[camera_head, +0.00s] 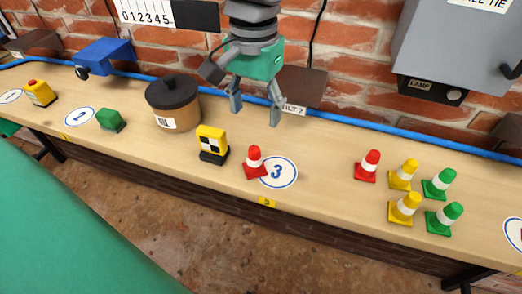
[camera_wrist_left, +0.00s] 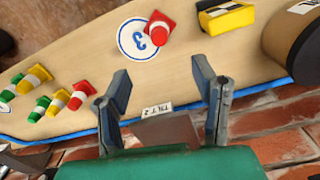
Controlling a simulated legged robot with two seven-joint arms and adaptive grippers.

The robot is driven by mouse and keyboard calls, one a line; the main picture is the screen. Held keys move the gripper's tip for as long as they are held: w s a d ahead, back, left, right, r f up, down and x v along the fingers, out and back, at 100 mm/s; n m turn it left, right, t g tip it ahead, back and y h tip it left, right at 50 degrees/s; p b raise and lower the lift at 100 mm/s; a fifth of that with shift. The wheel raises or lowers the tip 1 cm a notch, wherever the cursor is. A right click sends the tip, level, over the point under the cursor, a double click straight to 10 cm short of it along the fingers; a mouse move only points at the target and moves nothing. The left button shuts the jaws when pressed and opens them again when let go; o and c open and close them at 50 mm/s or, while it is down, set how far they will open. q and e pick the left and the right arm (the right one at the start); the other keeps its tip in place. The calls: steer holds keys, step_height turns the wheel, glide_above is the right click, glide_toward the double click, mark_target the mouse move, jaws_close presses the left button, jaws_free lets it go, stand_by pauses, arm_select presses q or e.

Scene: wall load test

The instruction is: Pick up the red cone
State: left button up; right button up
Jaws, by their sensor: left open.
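One red cone (camera_head: 254,163) with a white band stands upright on the wooden shelf (camera_head: 320,205), on the left edge of the round 3 marker (camera_head: 279,173). A second red cone (camera_head: 368,166) stands to the right, beside the yellow and green cones. My left gripper (camera_head: 257,112) is open and empty, above and behind the first red cone, apart from it. In the left wrist view, the first red cone (camera_wrist_left: 159,28) lies beyond the open fingers (camera_wrist_left: 160,82), and the second red cone (camera_wrist_left: 81,95) is left of them. My right gripper is out of view.
A yellow-black block (camera_head: 211,144) stands left of the first red cone. A brown pot (camera_head: 173,105) is farther left. Yellow cones (camera_head: 404,175) and green cones (camera_head: 440,183) cluster at right. A blue pipe (camera_head: 345,126) runs along the back by the brick wall.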

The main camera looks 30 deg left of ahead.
arm_select(q)
steer(key=b, duration=0.1)
glide_above(253, 158)
steer(key=w+d, duration=0.1)
step_height(253, 158, down, 5)
steer(key=shift+d+f, duration=0.1)
steer(key=a+f, duration=0.2)
steer(key=f, duration=0.1)
steer(key=f+b, duration=0.1)
steer(key=shift+a+f, duration=0.3)
steer(key=shift+a, duration=0.1)
steer(key=f, duration=0.1)
steer(key=d+f, duration=0.1)
steer(key=f+b, duration=0.1)
steer(key=shift+w+d, duration=0.15)
steer(key=shift+d, duration=0.45)
steer(key=shift+a+r, duration=0.1)
steer(key=shift+a, duration=0.55)
steer(key=c, duration=1.2)
steer(key=shift+a, duration=0.15)
jaws_close()
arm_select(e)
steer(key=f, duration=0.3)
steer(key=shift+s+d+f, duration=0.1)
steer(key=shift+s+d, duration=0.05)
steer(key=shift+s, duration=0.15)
